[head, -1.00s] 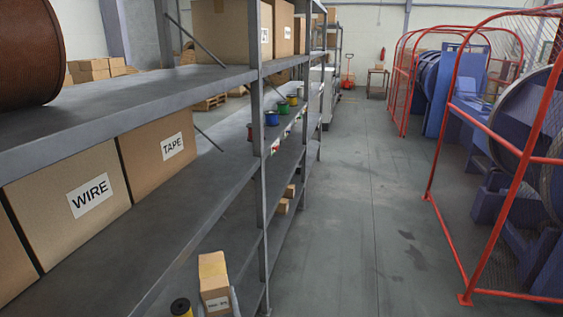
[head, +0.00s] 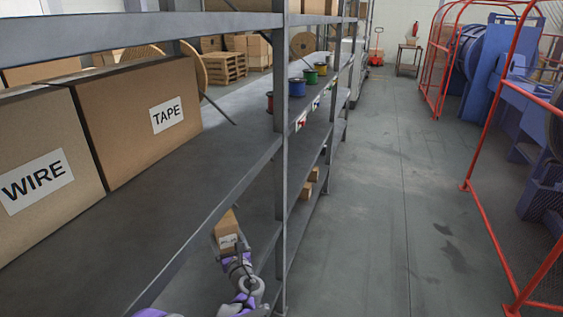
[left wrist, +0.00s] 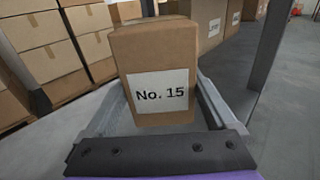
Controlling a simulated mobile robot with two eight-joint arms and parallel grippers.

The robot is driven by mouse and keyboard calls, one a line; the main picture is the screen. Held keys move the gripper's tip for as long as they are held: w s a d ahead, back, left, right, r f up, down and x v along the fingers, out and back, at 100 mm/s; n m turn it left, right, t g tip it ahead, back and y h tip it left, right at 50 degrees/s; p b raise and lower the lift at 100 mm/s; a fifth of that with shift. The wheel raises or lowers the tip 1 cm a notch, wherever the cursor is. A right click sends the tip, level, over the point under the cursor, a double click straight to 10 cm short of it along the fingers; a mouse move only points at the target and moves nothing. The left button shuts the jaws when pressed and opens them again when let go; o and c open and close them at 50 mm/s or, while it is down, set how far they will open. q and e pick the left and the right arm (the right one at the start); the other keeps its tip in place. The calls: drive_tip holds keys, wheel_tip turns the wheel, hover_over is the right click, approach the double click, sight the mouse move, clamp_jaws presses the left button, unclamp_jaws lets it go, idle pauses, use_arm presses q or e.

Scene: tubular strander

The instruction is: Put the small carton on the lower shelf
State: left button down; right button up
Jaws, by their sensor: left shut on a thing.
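The small carton (head: 227,224) is brown with a white label, tilted in the head view. In the left wrist view the carton (left wrist: 153,55) shows its label, "No. 15". My left gripper (head: 236,248) is shut on it, with one finger on either side in the left wrist view (left wrist: 160,108). In the head view the carton overlaps the front edge of the shelf with the large boxes (head: 190,255); whether it is inside or in front of the rack is unclear. The shelf below is mostly hidden. My right gripper is not in view.
Large boxes marked WIRE (head: 50,150) and TAPE (head: 140,115) stand on the left shelf. A grey upright (head: 280,170) rises close to the carton. Colored spools (head: 297,87) and small cartons (head: 308,188) sit farther along. The aisle (head: 380,200) is clear; a red guard frame (head: 487,225) borders it.

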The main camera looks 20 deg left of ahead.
use_arm(q)
drive_tip(key=shift+a+f+y, duration=0.25)
drive_tip(key=shift+a+y, duration=0.05)
drive_tip(key=shift+a, duration=0.2)
wheel_tip(320, 180, down, 10)
drive_tip(key=shift+r+b, duration=0.15)
drive_tip(key=shift+b, duration=0.6)
drive_tip(key=shift+c, duration=0.2)
unclamp_jaws()
drive_tip(key=shift+o, duration=0.2)
